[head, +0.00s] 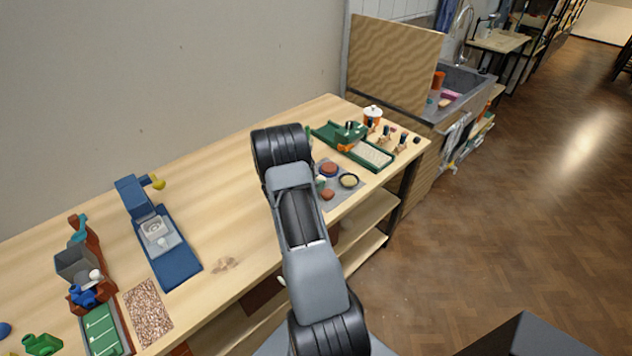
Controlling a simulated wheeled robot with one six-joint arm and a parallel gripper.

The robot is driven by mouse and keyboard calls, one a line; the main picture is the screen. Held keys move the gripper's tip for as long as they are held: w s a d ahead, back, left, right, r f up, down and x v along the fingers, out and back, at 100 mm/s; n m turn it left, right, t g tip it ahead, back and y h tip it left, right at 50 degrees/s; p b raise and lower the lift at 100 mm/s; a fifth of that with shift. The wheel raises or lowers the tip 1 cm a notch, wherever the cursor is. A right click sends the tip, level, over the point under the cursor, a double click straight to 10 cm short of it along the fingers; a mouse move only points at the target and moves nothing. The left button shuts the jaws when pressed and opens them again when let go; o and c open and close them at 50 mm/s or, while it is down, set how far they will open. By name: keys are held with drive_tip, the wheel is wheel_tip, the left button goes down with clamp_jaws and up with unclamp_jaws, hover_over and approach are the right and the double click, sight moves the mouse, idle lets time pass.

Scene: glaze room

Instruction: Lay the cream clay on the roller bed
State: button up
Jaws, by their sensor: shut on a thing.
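The roller bed (371,154) is a pale speckled strip in a long green frame at the far right end of the wooden bench. A green roller housing (349,132) with an orange part stands over its middle. My arm reaches up the middle of the picture and hides part of the mat. My gripper does not show, and neither does anything it may hold.
A white-lidded orange pot (372,114) and several small wood-handled tools (402,140) stand beyond the bed. A tall wooden board (394,62) rises behind them. A blue device (160,235) and a grey hopper (76,262) stand at left.

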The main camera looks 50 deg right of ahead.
drive_tip(key=shift+f, duration=0.15)
drive_tip(key=o, duration=0.9)
drive_tip(key=shift+o, duration=0.2)
